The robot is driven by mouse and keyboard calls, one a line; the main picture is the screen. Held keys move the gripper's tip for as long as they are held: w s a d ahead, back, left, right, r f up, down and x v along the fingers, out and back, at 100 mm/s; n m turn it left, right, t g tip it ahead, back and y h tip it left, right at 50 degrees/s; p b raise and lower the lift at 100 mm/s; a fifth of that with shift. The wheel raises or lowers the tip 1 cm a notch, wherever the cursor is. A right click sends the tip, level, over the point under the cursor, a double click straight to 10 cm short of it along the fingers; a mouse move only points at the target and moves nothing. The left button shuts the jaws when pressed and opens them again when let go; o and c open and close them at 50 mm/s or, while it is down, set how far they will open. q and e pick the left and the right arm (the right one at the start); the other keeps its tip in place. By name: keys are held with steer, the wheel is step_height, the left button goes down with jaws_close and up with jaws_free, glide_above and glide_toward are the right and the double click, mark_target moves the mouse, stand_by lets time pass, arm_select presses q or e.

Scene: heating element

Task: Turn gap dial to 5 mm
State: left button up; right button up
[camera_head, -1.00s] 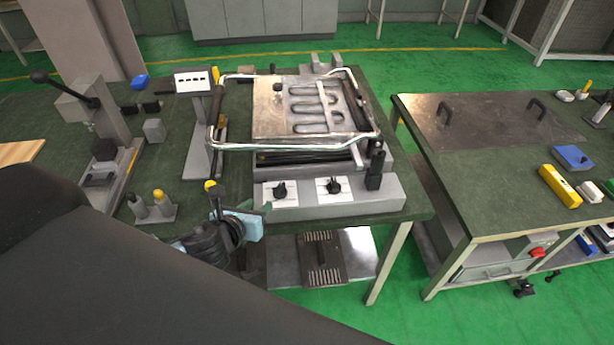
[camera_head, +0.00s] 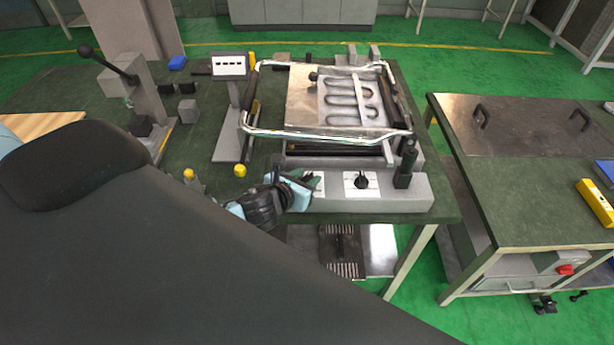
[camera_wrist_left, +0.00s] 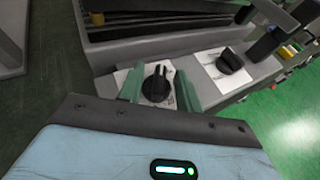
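Two black dials on white scale plates sit on the front panel of the grey fixture. The right dial (camera_head: 361,180) is clear in the head view and also shows in the wrist view (camera_wrist_left: 230,61). The left dial (camera_wrist_left: 157,84) shows in the wrist view; my gripper hides it in the head view. I cannot read the scale marks or tell which dial sets the gap. My left gripper (camera_head: 304,182) is open at the left dial, its green fingers on either side of the knob, with small gaps visible. My right gripper is not in view.
Above the panel is the heating element plate (camera_head: 335,97) with a chrome tube frame (camera_head: 320,135). A black upright handle (camera_head: 406,163) stands at the panel's right end. A display on a post (camera_head: 230,67) stands left. A second table (camera_head: 510,180) is at right.

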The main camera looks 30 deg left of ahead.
arm_select(q)
steer(key=shift+w+f, duration=0.15)
steer(key=shift+w, duration=0.35)
jaws_close()
